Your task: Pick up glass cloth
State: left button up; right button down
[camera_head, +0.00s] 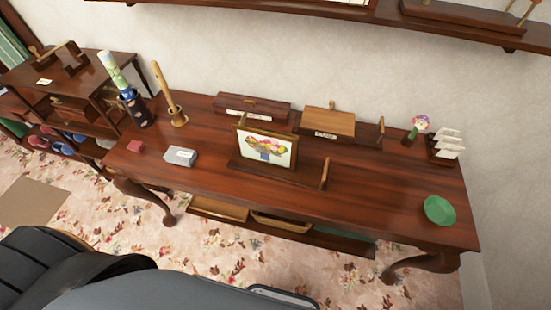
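No thing in view is surely a glass cloth. A flat grey folded-looking item (180,156) with a small white label lies near the left front of the dark wooden table; it may be the cloth, but I cannot tell. A green rounded item (439,210) lies near the table's right front edge; whether it is cloth or a dish is unclear. Neither of my grippers is in view.
Shelves (104,72) stand at left.

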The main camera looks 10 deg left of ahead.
aim_at(181, 156)
jog(key=u, duration=1.45)
